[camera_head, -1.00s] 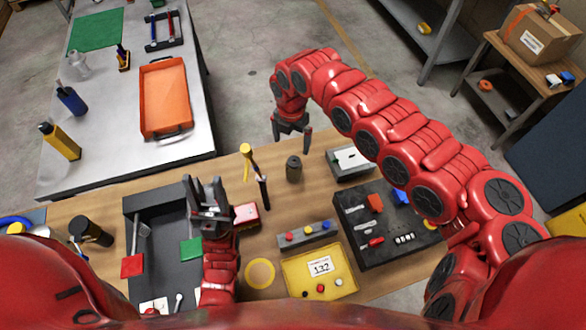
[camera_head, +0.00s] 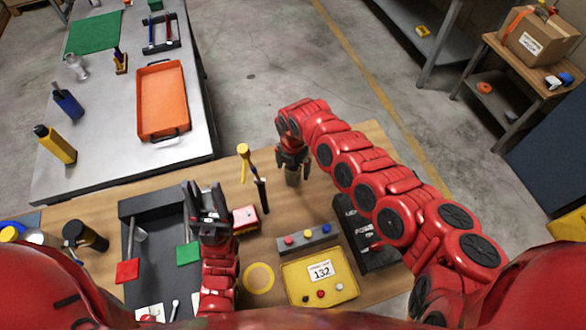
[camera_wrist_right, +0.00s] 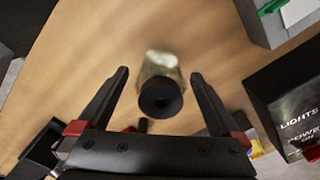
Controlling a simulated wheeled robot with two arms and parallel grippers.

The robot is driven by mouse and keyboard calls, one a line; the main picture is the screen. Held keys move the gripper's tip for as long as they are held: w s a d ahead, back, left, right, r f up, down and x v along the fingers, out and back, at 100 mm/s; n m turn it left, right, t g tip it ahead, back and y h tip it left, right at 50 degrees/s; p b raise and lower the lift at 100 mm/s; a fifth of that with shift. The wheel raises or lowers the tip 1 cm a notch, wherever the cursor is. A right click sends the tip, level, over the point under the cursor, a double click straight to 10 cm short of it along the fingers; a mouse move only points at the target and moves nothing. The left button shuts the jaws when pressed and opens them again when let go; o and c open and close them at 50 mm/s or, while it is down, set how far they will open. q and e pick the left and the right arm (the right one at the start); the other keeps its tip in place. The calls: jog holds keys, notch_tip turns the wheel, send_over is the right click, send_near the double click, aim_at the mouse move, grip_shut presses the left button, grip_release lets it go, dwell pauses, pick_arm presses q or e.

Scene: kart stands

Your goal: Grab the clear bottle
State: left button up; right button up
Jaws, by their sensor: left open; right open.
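A small bottle with a black cap and a see-through, yellowish body (camera_wrist_right: 160,66) stands on the wooden bench, between the open fingers of my right gripper (camera_wrist_right: 158,76) as seen in the right wrist view. In the head view its lower part (camera_head: 292,179) shows just below my right gripper (camera_head: 292,160); the rest is hidden by the fingers. Another clear, glass-like bottle (camera_head: 77,67) stands on the metal table at the upper left. My left gripper (camera_head: 206,192) is open and empty above the dark tray's right side.
The metal table (camera_head: 110,130) also holds an orange tray (camera_head: 162,100) and blue and yellow bottles.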

jog(key=shift+f, duration=0.3)
jog(key=shift+c, duration=0.2)
jog(key=c, duration=1.4)
jog(key=shift+o, duration=0.2)
